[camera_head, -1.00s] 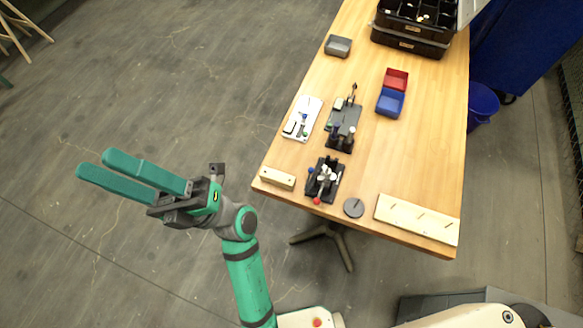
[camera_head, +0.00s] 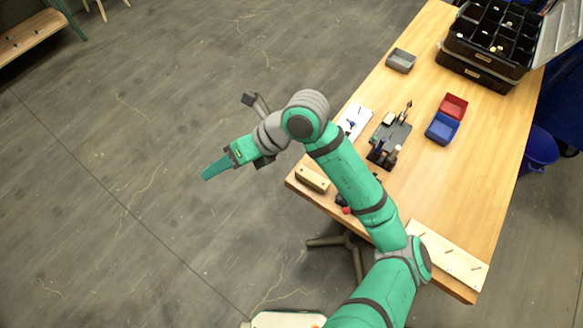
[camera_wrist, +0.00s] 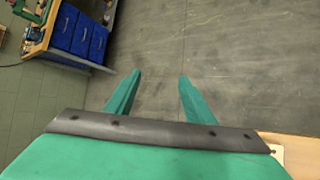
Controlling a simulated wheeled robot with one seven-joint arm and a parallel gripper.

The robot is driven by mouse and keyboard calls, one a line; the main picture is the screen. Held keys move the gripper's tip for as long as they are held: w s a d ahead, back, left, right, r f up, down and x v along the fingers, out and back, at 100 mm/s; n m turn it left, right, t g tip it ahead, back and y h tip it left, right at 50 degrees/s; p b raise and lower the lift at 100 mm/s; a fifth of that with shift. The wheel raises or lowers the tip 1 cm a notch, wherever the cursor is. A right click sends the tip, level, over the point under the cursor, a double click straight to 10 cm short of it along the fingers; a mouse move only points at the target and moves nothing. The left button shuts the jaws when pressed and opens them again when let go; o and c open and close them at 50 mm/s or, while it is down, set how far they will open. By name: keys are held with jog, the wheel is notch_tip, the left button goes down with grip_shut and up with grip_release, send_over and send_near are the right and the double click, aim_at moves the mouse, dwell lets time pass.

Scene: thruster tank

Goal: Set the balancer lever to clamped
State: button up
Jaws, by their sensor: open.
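My gripper (camera_head: 214,168) is off the left side of the wooden table, above the bare floor. In the wrist view its two green fingers (camera_wrist: 160,77) are apart with only floor between them. A dark fixture (camera_head: 392,136) with upright parts stands on the table, and a white plate fixture (camera_head: 357,118) lies left of it, partly behind my arm. Another small fixture with a red knob (camera_head: 347,210) near the table's front edge is mostly hidden by my arm. I cannot tell which fixture carries the balancer lever, nor its position.
The wooden table (camera_head: 470,165) holds a wooden block (camera_head: 313,179), a pale board (camera_head: 447,254), a grey bin (camera_head: 401,61), red (camera_head: 453,106) and blue (camera_head: 441,128) bins and a black organizer (camera_head: 480,72). A blue bucket (camera_head: 538,150) stands right. The wrist view shows blue drawers (camera_wrist: 80,34).

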jog(key=w+d+f+m+t+h, duration=0.15)
jog(key=d+h, duration=0.25)
jog(key=d, duration=0.6)
jog(key=w+d+f+m+h, duration=0.1)
jog(key=w+d+f+h, duration=0.15)
jog(key=d, duration=0.75)
jog(key=w+d+f+m+h, duration=0.1)
jog(key=d+f+h, duration=0.3)
jog(key=d, duration=0.5)
jog(key=shift+h, duration=0.35)
jog(key=f, duration=0.2)
jog(key=d+f, duration=0.1)
jog(key=f, duration=0.5)
jog(key=shift+w+d, duration=0.35)
jog(key=shift+d+f, duration=0.2)
jog(key=shift+f, duration=0.1)
jog(key=shift+c, duration=0.7)
jog(key=shift+a, duration=0.1)
jog(key=c, duration=1)
grip_shut()
